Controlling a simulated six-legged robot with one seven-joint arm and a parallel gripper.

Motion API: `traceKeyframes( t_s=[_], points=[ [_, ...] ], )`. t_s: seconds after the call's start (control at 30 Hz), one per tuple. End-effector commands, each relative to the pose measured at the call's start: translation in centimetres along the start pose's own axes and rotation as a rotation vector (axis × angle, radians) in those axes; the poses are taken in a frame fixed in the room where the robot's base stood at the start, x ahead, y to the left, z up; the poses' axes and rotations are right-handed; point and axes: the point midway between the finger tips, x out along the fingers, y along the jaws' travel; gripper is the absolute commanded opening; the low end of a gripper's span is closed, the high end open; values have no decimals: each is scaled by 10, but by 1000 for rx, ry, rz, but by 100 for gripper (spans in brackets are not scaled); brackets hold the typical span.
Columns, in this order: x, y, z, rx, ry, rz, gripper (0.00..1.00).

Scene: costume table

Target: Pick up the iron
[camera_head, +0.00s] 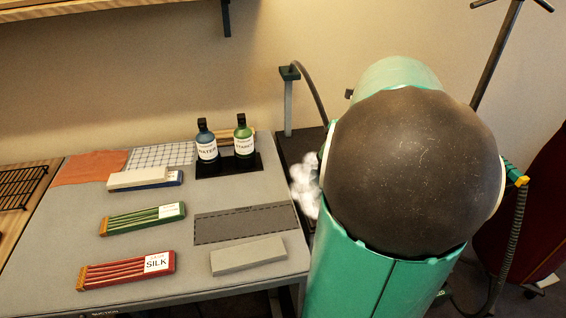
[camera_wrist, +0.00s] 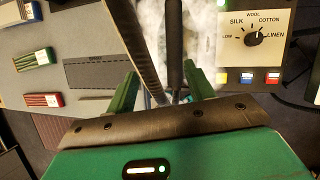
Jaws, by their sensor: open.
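In the wrist view my gripper (camera_wrist: 163,86) is open, with one green finger on each side of a narrow dark bar (camera_wrist: 175,45). The bar looks like the iron's handle, seen from above, with white steam-like puffs around it. A ribbed dark hose (camera_wrist: 140,50) runs beside it, also between the fingers. I cannot tell whether the fingers touch either one. The iron's body is hidden by the puffs and my gripper. In the head view my arm covers the iron; only white puffs (camera_head: 304,188) show beside it.
A pale control panel (camera_wrist: 254,48) with a fabric dial stands right of the handle. The grey table (camera_head: 152,225) holds red and green bundles, a grey block (camera_head: 248,255), a water bottle (camera_head: 206,145) and a starch bottle (camera_head: 243,138). A hose post (camera_head: 288,105) stands behind.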

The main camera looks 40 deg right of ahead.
Motion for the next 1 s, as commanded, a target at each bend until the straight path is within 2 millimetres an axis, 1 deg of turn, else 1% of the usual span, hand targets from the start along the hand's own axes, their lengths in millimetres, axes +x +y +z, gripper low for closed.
traceKeyframes(
  t_s=[0.03, 0.1, 0.17, 0.27, 0.5, 0.6, 0.83, 1.0],
  points=[
    [1, -14, -2, 82, -4, 0, 53],
    [1, -23, -3, 153, -9, 1, 53],
    [4, -26, -4, 179, -11, 3, 53],
    [15, -26, -4, 184, -10, 4, 53],
    [62, -26, -4, 180, -9, 4, 53],
    [77, -26, -3, 179, -9, 3, 53],
    [95, -26, -4, 179, -10, 3, 53],
    [121, -27, -5, 178, -9, 4, 53]
  ],
)
